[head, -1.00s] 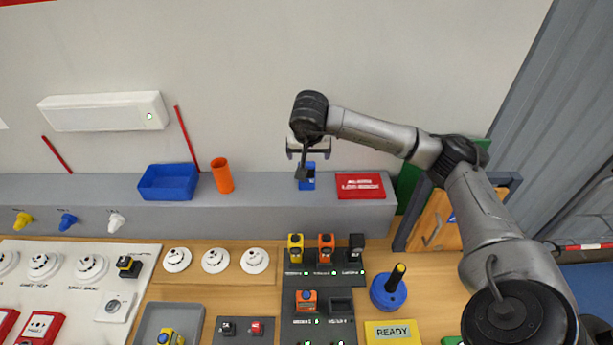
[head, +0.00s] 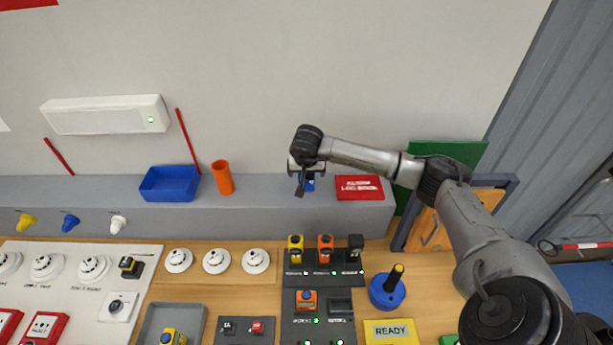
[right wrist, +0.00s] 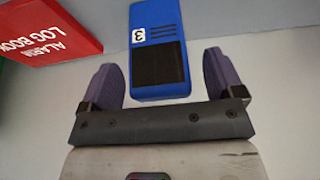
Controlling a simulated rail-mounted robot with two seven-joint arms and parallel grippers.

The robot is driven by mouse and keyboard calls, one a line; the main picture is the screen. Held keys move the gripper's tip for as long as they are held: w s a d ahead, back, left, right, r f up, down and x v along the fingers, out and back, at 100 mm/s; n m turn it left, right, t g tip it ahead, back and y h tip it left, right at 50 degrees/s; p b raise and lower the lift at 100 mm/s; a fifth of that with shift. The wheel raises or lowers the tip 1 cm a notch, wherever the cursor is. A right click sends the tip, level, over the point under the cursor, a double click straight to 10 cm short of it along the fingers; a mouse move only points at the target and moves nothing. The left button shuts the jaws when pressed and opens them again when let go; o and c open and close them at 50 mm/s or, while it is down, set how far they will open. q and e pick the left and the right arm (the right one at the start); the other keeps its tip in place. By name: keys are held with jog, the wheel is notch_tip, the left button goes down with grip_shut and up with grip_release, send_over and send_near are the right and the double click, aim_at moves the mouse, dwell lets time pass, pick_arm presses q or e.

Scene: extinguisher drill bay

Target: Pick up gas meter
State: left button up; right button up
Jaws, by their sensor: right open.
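A blue handheld meter (head: 310,185) with a black face and a white "3" label is on the grey ledge along the wall. The right gripper (head: 307,174) is right by it and covers part of it in the head view. In the right wrist view, the blue meter (right wrist: 159,45) lies between the two purple-grey fingers of the open right gripper (right wrist: 158,70). Gaps show between the meter and both fingers, so it is not clamped. My left gripper is not in view.
A red alarm log book (head: 359,187) lies close to the right of the meter. An orange cup (head: 222,177) and a blue bin (head: 169,183) stand to the left on the ledge. A dock with yellow, orange (head: 325,246) and black devices is below on the bench.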

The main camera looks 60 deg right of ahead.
jog(key=shift+w+d+f, duration=0.1)
jog(key=shift+d+f, duration=0.1)
jog(key=shift+f, duration=0.35)
jog(key=c, duration=1.1)
